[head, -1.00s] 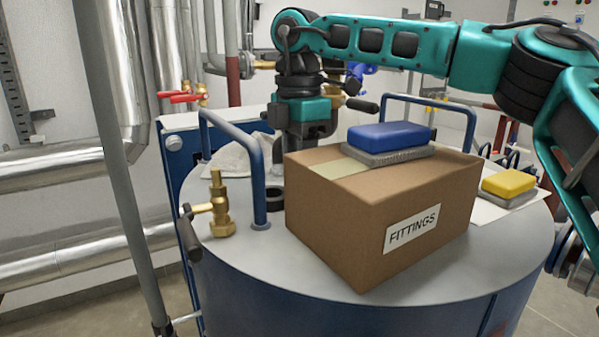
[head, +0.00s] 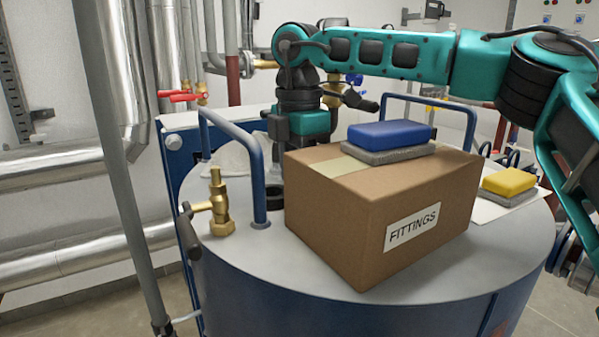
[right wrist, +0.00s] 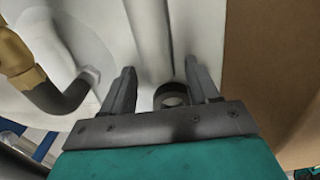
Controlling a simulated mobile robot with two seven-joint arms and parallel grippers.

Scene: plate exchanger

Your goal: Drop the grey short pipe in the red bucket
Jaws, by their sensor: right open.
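A short dark-grey ring-shaped piece (head: 275,197), which may be the grey short pipe, stands on the tank lid between the blue handle and the carton. In the right wrist view its round open end (right wrist: 172,95) shows between my fingers, nearer the right one. My right gripper (head: 291,147) is over the lid behind the carton's left corner; its fingers are partly hidden in the head view. In the right wrist view my right gripper (right wrist: 160,80) is open, with nothing held. The red bucket and my left gripper are not in view.
The FITTINGS carton (head: 350,235) stands close beside the ring, carrying a blue sponge (head: 390,135). A blue handle (head: 255,180) and brass valve (head: 220,205) stand to the left. A yellow sponge (head: 509,182) lies at right. The lid's front edge is clear.

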